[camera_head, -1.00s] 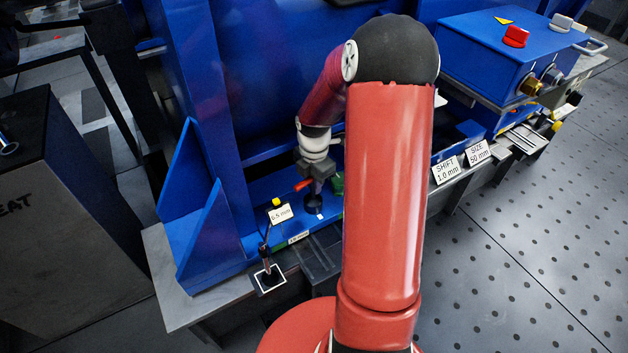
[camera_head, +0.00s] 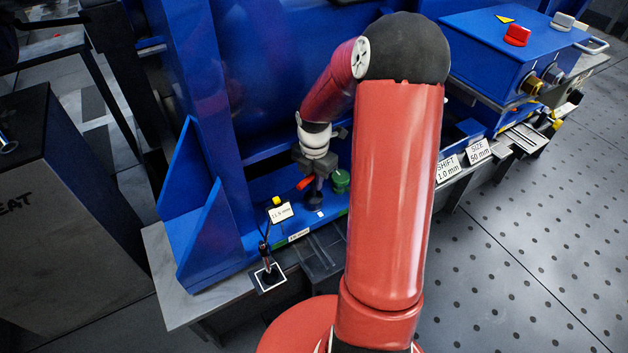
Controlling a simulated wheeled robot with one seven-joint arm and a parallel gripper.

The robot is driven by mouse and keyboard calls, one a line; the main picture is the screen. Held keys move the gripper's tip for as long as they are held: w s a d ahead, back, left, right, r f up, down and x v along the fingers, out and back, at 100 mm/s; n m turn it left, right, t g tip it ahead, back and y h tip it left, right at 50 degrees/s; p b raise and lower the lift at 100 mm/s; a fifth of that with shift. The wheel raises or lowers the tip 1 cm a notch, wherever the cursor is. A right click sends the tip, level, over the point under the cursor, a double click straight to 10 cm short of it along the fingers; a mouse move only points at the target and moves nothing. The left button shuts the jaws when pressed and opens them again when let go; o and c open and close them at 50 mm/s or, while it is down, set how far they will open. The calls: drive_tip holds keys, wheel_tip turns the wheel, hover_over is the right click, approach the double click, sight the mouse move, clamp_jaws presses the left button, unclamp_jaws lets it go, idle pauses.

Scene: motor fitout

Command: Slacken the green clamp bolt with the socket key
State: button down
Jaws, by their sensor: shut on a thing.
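The green clamp bolt (camera_head: 341,181) stands on the blue machine foot, just left of my red upper arm. My gripper (camera_head: 313,171) points down to the left of the green bolt, apart from it in the picture. It is shut on the socket key, which is small and partly hidden here. A red piece (camera_head: 305,183), seemingly the key's handle, sticks out to the left below the jaws. A dark round piece (camera_head: 314,200) sits straight beneath; I cannot tell whether it is the key's socket or part of the foot.
A small gauge with a mm readout (camera_head: 281,213) stands in front of the foot on a black base (camera_head: 269,277). A blue upright gusset (camera_head: 203,225) rises to the left.

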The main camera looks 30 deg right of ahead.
drive_tip(key=shift+r, duration=3.35)
